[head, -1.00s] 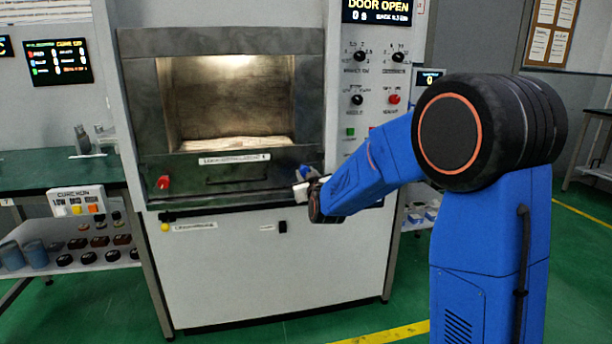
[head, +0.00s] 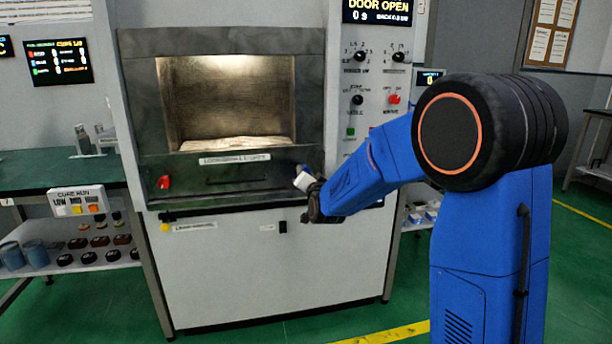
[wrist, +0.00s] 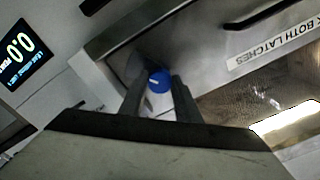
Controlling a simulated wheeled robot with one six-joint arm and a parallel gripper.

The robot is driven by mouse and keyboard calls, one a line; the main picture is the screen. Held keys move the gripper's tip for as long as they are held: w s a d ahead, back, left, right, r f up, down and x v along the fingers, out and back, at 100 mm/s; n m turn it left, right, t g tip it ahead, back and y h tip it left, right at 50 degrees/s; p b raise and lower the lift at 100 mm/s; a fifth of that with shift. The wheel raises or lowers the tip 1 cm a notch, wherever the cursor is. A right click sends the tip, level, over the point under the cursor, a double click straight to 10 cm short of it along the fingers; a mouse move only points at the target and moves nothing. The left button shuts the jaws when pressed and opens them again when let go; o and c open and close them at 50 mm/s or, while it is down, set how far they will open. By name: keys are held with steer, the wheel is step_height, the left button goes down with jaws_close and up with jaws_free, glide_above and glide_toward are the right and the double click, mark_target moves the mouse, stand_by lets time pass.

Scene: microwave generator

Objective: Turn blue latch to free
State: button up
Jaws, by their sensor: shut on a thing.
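The blue latch (wrist: 159,81) is a round knob with a short white mark, on the grey front of the microwave's lower door panel. My gripper (wrist: 159,92) has one finger on each side of the latch and is shut on it. In the head view my gripper (head: 304,184) is at the right end of the door panel (head: 232,178), and the latch is hidden behind it. The red latch (head: 163,182) is at the left end of the same panel.
The chamber (head: 231,100) above the panel is open, and the display (head: 377,11) reads DOOR OPEN. A dark handle (head: 236,180) runs across the panel. The control panel with knobs (head: 358,100) is to the right. A green table (head: 60,172) stands to the left.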

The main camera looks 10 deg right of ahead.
steer(key=shift+m, duration=0.6)
steer(key=o, duration=1)
steer(key=shift+o, duration=0.2)
steer(key=shift+s, duration=0.1)
steer(key=s, duration=1.7)
steer(key=shift+s, duration=0.2)
